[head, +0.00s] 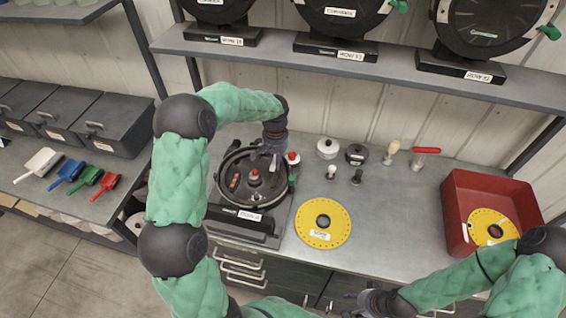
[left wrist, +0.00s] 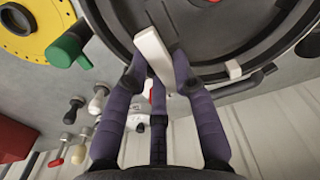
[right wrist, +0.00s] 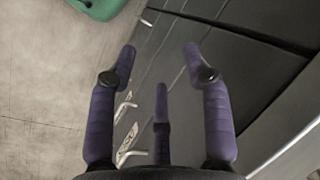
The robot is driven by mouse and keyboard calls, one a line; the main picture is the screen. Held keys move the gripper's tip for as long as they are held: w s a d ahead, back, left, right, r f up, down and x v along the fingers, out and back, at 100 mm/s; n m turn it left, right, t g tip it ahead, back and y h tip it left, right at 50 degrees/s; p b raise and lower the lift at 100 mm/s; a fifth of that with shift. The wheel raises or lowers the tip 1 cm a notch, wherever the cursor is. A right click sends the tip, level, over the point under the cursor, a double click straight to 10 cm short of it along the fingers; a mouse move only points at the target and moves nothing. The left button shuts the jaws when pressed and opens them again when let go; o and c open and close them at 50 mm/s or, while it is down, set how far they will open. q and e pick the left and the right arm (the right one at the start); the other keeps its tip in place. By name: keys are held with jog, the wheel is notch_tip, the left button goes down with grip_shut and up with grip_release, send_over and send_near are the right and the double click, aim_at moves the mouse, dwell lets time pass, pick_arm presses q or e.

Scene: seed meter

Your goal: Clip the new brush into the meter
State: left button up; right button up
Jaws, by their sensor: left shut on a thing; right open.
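The seed meter (head: 225,203) is a round black open housing on a dark stand, at the left of the metal bench. My left gripper (head: 274,148) is over its back right rim, pointing down. It is shut on a pale, bar-shaped piece, which looks like the brush (left wrist: 153,54). In the left wrist view the brush lies across the rim of the housing (left wrist: 215,48); I cannot tell whether it is seated. A reddish-brown strip (head: 235,180) shows inside the housing at the left. My right gripper (head: 368,301) is open and empty, low before the bench drawers.
A yellow disc (head: 338,235) lies right of the meter. Small knobs (head: 356,153) and a red-handled tool (head: 426,151) stand behind it. A red bin (head: 456,207) with another yellow disc is at the right. Coloured scoops (head: 87,178) lie left.

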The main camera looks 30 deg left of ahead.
aim_at(276, 179)
pick_arm(q)
jog(key=shift+s+a+f+b, duration=0.15)
jog(key=shift+f+b, duration=0.25)
jog(key=shift+f, duration=0.25)
jog(key=shift+f+b, duration=0.4)
jog(key=shift+f, duration=0.25)
jog(key=shift+f+b, duration=1.1)
jog(key=shift+f, duration=0.7)
jog(key=shift+f+b, duration=0.8)
jog(key=shift+f, duration=0.25)
dwell(0.7)
dwell(0.3)
jog(key=o, duration=1)
jog(key=shift+c, duration=0.3)
jog(key=shift+r, duration=0.15)
